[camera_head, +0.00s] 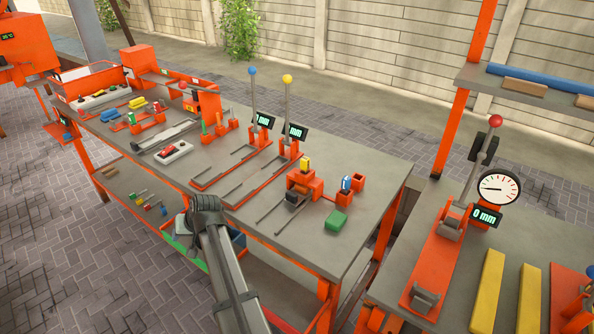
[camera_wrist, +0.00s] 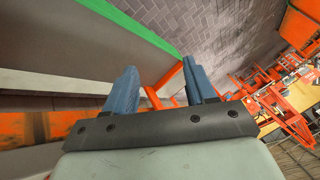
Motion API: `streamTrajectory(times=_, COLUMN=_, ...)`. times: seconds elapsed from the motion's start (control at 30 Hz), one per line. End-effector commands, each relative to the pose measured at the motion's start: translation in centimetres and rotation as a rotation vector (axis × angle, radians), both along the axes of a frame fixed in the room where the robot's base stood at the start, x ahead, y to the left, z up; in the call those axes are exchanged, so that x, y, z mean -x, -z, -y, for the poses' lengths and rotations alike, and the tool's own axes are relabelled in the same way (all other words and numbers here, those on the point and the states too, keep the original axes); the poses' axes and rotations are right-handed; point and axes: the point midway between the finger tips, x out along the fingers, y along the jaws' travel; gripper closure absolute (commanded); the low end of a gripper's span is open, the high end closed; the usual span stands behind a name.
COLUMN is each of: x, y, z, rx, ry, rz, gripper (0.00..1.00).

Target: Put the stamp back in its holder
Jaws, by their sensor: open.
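I cannot tell for sure which piece is the stamp. A small blue-topped piece (camera_head: 346,184) stands upright near the right end of the long bench, against a small orange block (camera_head: 357,182). A yellow-topped piece (camera_head: 304,164) stands on an orange fixture (camera_head: 303,181) just left of it. A green block (camera_head: 336,221) lies in front of both. Which of these is the holder is unclear. My gripper (camera_wrist: 160,88) is open and empty in the wrist view, its blue-grey fingers apart. In the head view my arm's end is at the bench's front edge, away from these pieces.
Two upright levers with a blue knob (camera_head: 252,70) and a yellow knob (camera_head: 287,78) rise mid-bench. Trays and small parts crowd the bench's left end. A second bench (camera_head: 390,285) on the right bears a red-knobbed lever press and yellow bars (camera_head: 487,292).

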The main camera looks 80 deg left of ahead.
Motion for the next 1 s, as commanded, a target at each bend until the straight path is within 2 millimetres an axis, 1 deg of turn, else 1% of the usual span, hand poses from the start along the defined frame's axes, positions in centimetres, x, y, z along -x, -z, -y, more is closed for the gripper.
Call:
streamTrajectory(times=0.03, x=-2.1, y=-2.2, z=-1.5, rx=-0.002, ry=0.052, rz=0.032, gripper=0.45)
streamTrajectory(times=0.1, x=-5.0, y=-4.6, z=-2.8, rx=0.005, ry=0.13, rz=0.081, gripper=0.45)
streamTrajectory(times=0.17, x=-7.6, y=-6.6, z=-3.8, rx=0.01, ry=0.201, rz=0.121, gripper=0.45)
streamTrajectory(times=0.2, x=-9.4, y=-8.0, z=-4.4, rx=0.014, ry=0.252, rz=0.147, gripper=0.45)
streamTrajectory(times=0.27, x=-12.2, y=-10.1, z=-5.2, rx=0.02, ry=0.332, rz=0.188, gripper=0.45)
streamTrajectory(times=0.3, x=-14.2, y=-11.6, z=-5.6, rx=0.023, ry=0.392, rz=0.217, gripper=0.45)
streamTrajectory(times=0.37, x=-17.4, y=-14.1, z=-6.2, rx=0.028, ry=0.49, rz=0.258, gripper=0.45)
streamTrajectory(times=0.4, x=-19.6, y=-15.7, z=-6.4, rx=0.029, ry=0.559, rz=0.289, gripper=0.45)
streamTrajectory(times=0.47, x=-22.7, y=-18.1, z=-6.6, rx=0.031, ry=0.662, rz=0.326, gripper=0.45)
streamTrajectory(times=0.5, x=-24.6, y=-19.6, z=-6.6, rx=0.03, ry=0.728, rz=0.35, gripper=0.45)
streamTrajectory(times=0.6, x=-28.5, y=-22.8, z=-6.3, rx=0.025, ry=0.871, rz=0.394, gripper=0.45)
streamTrajectory(times=0.7, x=-31.1, y=-25.0, z=-5.9, rx=0.018, ry=0.974, rz=0.423, gripper=0.45)
streamTrajectory(times=0.8, x=-32.5, y=-26.1, z=-5.7, rx=0.014, ry=1.03, rz=0.438, gripper=0.45)
streamTrajectory(times=0.9, x=-33.1, y=-26.1, z=-5.7, rx=0.013, ry=1.049, rz=0.442, gripper=0.45)
streamTrajectory(times=1.0, x=-33.4, y=-25.4, z=-6.0, rx=0.013, ry=1.049, rz=0.443, gripper=0.45)
